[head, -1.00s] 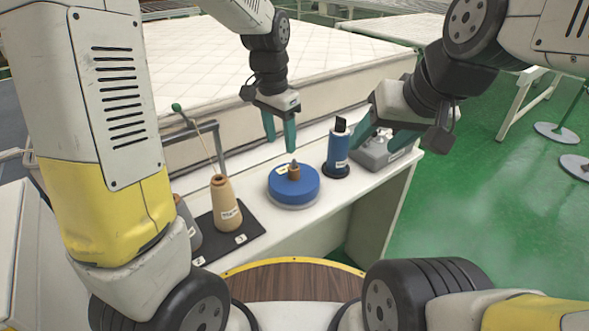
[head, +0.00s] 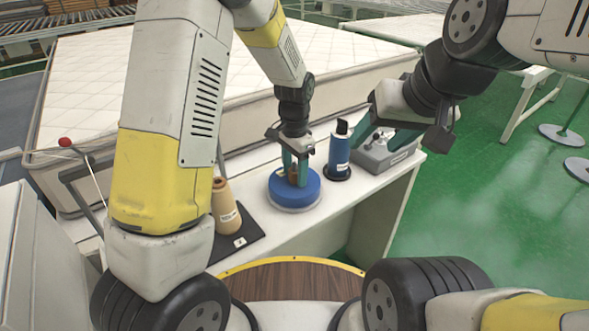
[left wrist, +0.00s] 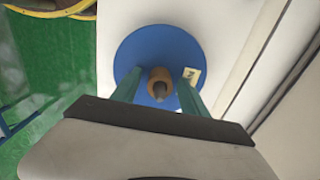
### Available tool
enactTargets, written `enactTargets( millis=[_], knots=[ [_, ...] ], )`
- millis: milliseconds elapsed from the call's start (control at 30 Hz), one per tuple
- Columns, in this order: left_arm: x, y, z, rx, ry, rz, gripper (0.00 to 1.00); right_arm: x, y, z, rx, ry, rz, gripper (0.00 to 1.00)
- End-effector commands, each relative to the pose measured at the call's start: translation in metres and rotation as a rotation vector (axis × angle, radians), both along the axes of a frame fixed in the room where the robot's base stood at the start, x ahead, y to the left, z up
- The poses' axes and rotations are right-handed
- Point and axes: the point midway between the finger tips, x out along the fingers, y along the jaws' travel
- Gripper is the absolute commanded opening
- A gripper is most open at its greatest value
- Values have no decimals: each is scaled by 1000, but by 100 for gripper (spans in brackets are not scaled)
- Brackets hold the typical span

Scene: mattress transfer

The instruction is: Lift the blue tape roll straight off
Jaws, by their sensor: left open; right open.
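The blue tape roll (head: 310,190) lies flat on a pale round base on the white bench, with a brown core and a post at its middle. My left gripper (head: 295,174) is open and low over the roll. In the left wrist view its two fingers (left wrist: 160,92) stand on either side of the brown core (left wrist: 158,76), over the blue top (left wrist: 140,50), with gaps visible beside the core. I cannot tell whether the fingertips touch the roll. My right gripper (head: 378,135) is open and empty, beside the blue cylinder at the right.
A blue cylinder (head: 340,152) stands upright close right of the roll, with a grey device (head: 385,155) beyond it. A tan cone (head: 226,208) stands on a dark mat (head: 250,232) to the left. A white mattress (head: 90,85) lies behind the bench.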

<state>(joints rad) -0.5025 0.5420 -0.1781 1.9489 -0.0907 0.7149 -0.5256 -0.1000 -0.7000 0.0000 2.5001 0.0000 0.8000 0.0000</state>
Motion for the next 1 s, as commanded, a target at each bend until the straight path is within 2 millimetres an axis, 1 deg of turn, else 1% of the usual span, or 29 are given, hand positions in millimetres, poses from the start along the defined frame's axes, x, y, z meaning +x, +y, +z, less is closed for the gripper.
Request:
enactTargets(
  millis=[200, 267, 300, 467, 500, 1000],
  knots=[
    [0, 0, -1, -1, -1, 0, 52, 0, 0, 0, 0, 0, 0, 57],
    [0, 0, -1, -1, -1, 0, 42, 0, 0, 0, 0, 0, 0, 57],
    [0, 0, -1, -1, -1, 0, 34, 0, 0, 0, 0, 0, 0, 57],
    [0, 0, -1, -1, -1, 0, 3, 0, 0, 0, 0, 0, 0, 57],
    [0, 0, 0, -1, -1, 0, 0, 0, 0, 0, 0, 0, 0, 57],
    [0, 0, 0, -1, -1, 0, 0, 0, 0, 0, 0, 0, 0, 57]
  ],
)
